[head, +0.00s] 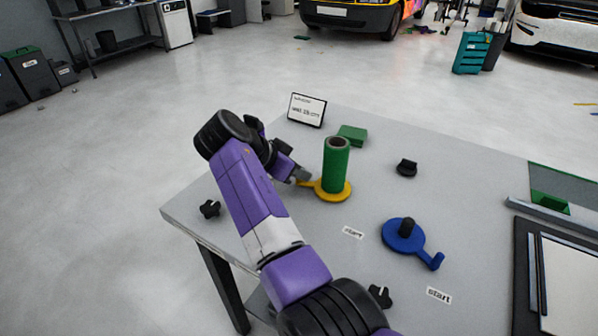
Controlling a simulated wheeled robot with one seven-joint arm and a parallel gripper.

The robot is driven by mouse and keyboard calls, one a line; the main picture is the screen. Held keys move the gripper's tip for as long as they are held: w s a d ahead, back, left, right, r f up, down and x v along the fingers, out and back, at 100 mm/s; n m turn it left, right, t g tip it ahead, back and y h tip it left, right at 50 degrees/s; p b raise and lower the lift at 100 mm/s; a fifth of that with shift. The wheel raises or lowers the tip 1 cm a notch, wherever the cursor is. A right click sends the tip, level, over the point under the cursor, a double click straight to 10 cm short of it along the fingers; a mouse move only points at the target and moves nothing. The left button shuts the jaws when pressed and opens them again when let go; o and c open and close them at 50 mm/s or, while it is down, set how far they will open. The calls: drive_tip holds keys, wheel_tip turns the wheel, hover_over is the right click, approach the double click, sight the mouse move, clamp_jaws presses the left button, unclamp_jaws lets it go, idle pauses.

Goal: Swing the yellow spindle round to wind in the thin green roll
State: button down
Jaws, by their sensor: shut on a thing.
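The green roll (336,168) stands upright on the yellow spindle (341,195), whose round base lies flat on the grey table. The spindle's handle points left, toward my gripper (301,177). My gripper is shut on the end of that handle, to the left of the roll. The fingertips are small here, so their exact hold is hard to make out. A "start" label (353,232) lies on the table in front of the spindle, to its right.
A blue spindle (403,236) with a black post lies to the right, near another "start" label (439,295). A green block (352,134), a small sign (306,110) and a black knob (407,168) stand behind. Black clips (209,209) sit near the left edge.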

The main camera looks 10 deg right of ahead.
drive_tip(key=c, duration=1.4)
unclamp_jaws()
drive_tip(key=shift+v, duration=3.9)
